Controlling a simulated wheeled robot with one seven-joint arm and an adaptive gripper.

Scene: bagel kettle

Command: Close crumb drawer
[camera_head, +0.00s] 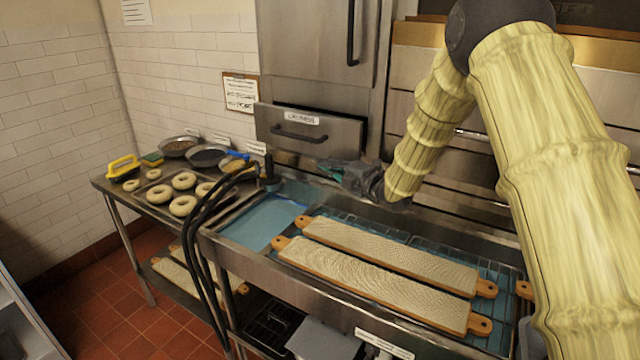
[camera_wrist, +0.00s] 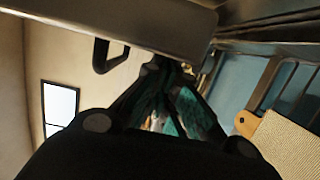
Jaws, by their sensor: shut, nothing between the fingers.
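The crumb drawer (camera_head: 330,146) is a steel drawer with a label and a dark handle (camera_head: 298,137), set in the tall steel cabinet. Its front stands out from the cabinet, with a dark gap above it. In the wrist view the drawer front (camera_wrist: 150,28) crosses the top, with its handle (camera_wrist: 108,58) at the left. My gripper (camera_head: 328,168) is just below the drawer's lower right part in the head view. Its fingers (camera_wrist: 168,72) are shut and empty, close to the drawer's edge. I cannot tell whether they touch it.
Below is a steel basin with a blue bottom (camera_head: 262,222) and a wire rack. Two long boards (camera_head: 370,287) lie across it. A tap with black hoses (camera_head: 205,215) stands at its left. A side table holds a tray of bagels (camera_head: 183,181) and bowls (camera_head: 178,146).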

